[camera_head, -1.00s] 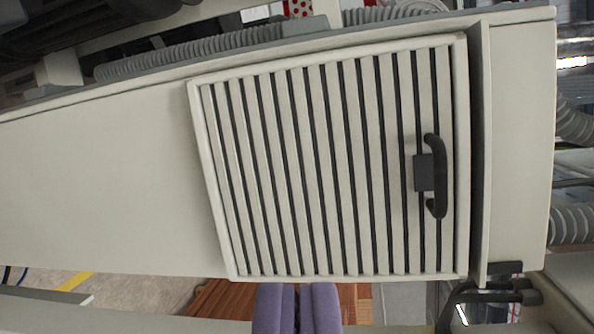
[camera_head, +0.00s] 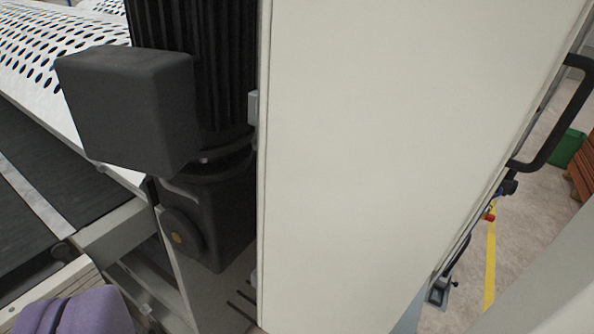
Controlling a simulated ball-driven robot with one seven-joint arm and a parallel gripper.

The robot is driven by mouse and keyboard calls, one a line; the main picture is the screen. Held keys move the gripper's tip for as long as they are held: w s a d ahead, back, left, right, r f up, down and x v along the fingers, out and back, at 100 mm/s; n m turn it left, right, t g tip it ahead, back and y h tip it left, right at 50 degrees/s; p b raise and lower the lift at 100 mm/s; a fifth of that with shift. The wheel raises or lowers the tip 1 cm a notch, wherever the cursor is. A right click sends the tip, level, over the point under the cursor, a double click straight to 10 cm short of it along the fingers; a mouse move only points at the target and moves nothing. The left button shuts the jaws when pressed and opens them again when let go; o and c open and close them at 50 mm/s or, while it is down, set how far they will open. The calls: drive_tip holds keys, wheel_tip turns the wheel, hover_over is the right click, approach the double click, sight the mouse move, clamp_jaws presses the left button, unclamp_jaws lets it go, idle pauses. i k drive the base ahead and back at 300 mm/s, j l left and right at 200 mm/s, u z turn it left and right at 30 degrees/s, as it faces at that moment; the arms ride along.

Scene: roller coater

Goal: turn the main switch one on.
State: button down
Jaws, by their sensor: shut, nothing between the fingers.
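My gripper (camera_head: 76,313) shows only as purple fingers at the bottom left edge of the view, shut and holding nothing. The fingers are cut off by the frame edge, in front of the pale machine edge there. I cannot make out main switch one in this view. A plain cream cabinet panel (camera_head: 390,150) fills the middle, with no switch seen on its face. A small red part (camera_head: 489,217) shows beyond the panel's right edge, too small to identify.
A black motor (camera_head: 207,205) with a dark box (camera_head: 130,108) stands left of the panel. A dark conveyor belt (camera_head: 50,175) and a perforated white cover (camera_head: 60,60) lie farther left. A black handle (camera_head: 566,125) juts out at right. Floor with a yellow line (camera_head: 490,265) is open there.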

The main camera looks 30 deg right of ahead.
sight(381, 125)
drive_tip(key=k+l, duration=0.1)
drive_tip(key=l, duration=0.3)
drive_tip(key=k+l, duration=0.15)
drive_tip(key=l, duration=0.2)
drive_tip(key=k+l+u, duration=0.1)
drive_tip(key=l, duration=0.3)
drive_tip(key=k+l, duration=0.1)
drive_tip(key=l, duration=0.25)
drive_tip(key=k+l, duration=0.15)
drive_tip(key=l, duration=0.25)
drive_tip(key=k+l, duration=0.15)
drive_tip(key=l, duration=0.2)
drive_tip(key=k+l+u, duration=0.1)
drive_tip(key=l, duration=0.3)
